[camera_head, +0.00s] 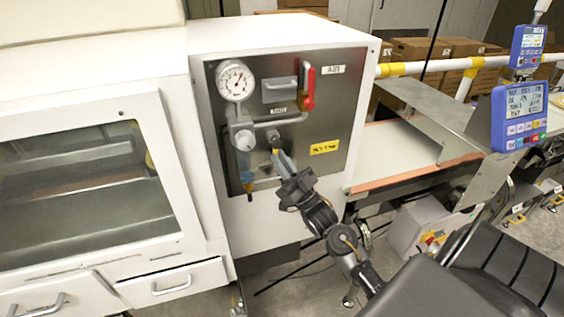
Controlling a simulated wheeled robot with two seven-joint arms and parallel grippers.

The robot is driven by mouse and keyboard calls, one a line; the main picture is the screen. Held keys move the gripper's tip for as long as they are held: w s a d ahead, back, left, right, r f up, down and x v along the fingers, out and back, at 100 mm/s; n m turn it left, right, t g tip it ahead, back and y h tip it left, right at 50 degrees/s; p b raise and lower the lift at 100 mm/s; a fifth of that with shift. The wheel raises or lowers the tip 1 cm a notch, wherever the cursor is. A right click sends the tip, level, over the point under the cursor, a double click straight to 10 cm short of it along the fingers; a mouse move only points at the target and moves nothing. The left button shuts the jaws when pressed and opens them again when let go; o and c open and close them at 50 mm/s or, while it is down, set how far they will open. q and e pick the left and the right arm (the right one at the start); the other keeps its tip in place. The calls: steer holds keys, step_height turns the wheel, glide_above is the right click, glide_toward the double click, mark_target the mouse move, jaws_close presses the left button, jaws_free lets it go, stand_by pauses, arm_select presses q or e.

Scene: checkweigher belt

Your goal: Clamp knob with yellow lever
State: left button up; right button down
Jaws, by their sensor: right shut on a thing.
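My right gripper (280,160) reaches up from the lower right to the steel panel on the white cabinet. Its fingers are shut on a small knob with a yellow lever (275,151), low on the panel and right of the round grey knob. Only a little yellow shows at the fingertips; the fingers hide most of the knob and lever. My left gripper is not in view.
The steel panel (340,110) carries a pressure gauge (236,82), a red lever (309,88), a grey knob (244,139) and a pipe. A conveyor belt (400,150) and a blue display (519,115) stand to the right. A glass-fronted cabinet (85,185) is at left.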

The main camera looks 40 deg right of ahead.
steer(key=c, duration=1.5)
jaws_free()
steer(key=shift+o, duration=0.2)
steer(key=b+v, duration=0.4)
steer(key=v, duration=0.6)
steer(key=shift+s+f, duration=0.25)
steer(key=shift+f, duration=0.05)
steer(key=shift+d, duration=0.15)
